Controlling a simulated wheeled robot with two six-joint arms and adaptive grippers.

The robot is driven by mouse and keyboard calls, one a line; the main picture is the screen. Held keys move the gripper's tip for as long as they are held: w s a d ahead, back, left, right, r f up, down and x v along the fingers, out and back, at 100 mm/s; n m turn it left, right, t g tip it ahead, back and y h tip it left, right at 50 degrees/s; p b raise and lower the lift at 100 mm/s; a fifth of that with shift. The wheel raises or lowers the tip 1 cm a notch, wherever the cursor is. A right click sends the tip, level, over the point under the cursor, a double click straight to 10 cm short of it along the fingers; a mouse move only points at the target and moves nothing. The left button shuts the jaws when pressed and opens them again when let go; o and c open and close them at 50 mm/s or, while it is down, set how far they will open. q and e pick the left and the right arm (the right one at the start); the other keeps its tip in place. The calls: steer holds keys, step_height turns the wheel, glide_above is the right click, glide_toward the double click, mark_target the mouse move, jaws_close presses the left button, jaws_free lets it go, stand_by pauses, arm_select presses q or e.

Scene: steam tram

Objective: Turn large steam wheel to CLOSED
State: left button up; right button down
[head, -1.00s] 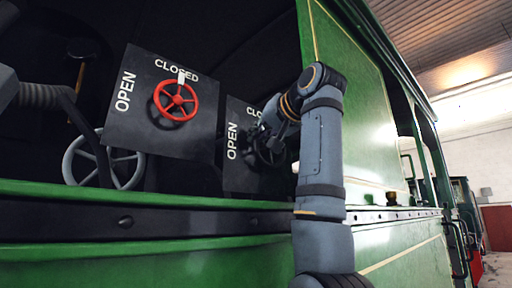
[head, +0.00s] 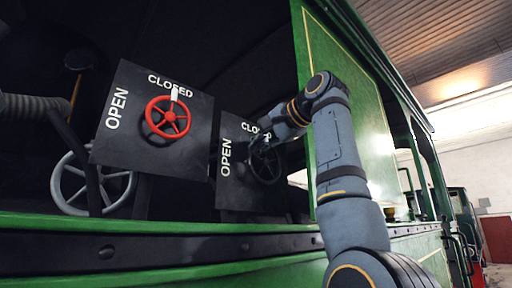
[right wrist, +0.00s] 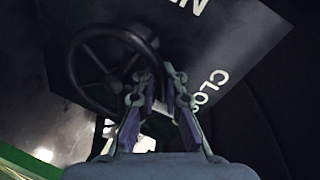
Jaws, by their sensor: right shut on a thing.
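A dark spoked wheel (head: 265,164) sits on the right black panel (head: 232,185), which is lettered OPEN, with CLOSED partly covered by my gripper. My right gripper (head: 270,138) reaches in from the right and is shut on the upper rim of this wheel. In the right wrist view the dark wheel (right wrist: 113,82) lies at upper left and its rim runs to the fingers of my gripper (right wrist: 160,85). A smaller-looking red wheel (head: 168,117) with a white pointer near CLOSED is on the left black panel (head: 125,145). My left gripper is not in view.
A grey spoked wheel (head: 68,190) stands low at the left behind a dark hose. The green tram side (head: 130,245) crosses below the opening. A green cab wall (head: 345,75) stands right of the panels, close to my right arm.

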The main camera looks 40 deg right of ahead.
steer(key=shift+d, duration=0.1)
stand_by(0.4)
steer(key=c, duration=1.4)
jaws_free()
steer(key=shift+s+r, duration=0.1)
steer(key=shift+s, duration=0.1)
steer(key=shift+c, duration=0.2)
steer(key=shift+s+d, duration=0.1)
steer(key=s+r, duration=0.2)
steer(key=s, duration=0.9)
steer(key=shift+s, duration=0.4)
steer(key=shift+w+d+r, duration=0.1)
steer(key=shift+w, duration=0.05)
steer(key=shift+s, duration=0.2)
